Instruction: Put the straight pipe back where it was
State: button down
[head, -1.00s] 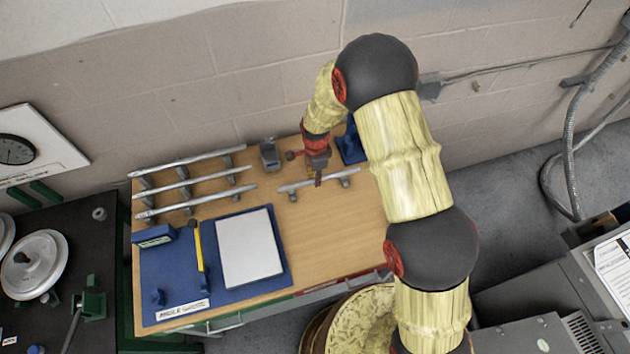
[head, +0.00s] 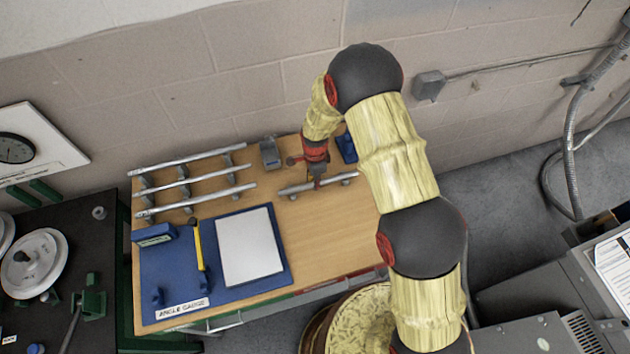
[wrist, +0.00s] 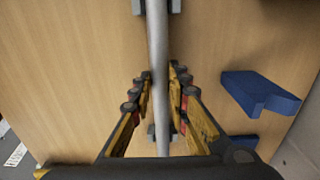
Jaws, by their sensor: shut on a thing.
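The straight pipe (head: 340,179) is a grey bar lying across two short grey supports near the back right of the wooden workbench. In the wrist view the pipe (wrist: 156,35) runs lengthwise between my fingers and lines up with the supports. It appears to rest on them, though exact contact is hard to see. My gripper (head: 317,185) points down and is shut on the pipe near its middle. In the wrist view my gripper (wrist: 162,72) has one finger on each side of the pipe.
Several grey pipes (head: 190,180) lie on a rack at the left. A blue holder (head: 346,147) stands close behind my gripper, and a grey block (head: 270,153) stands to its left. A blue angle gauge mat (head: 183,270) covers the front left. Bench front right is clear.

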jog(key=c, duration=1.7)
grip_release()
jog(key=shift+f, duration=0.1)
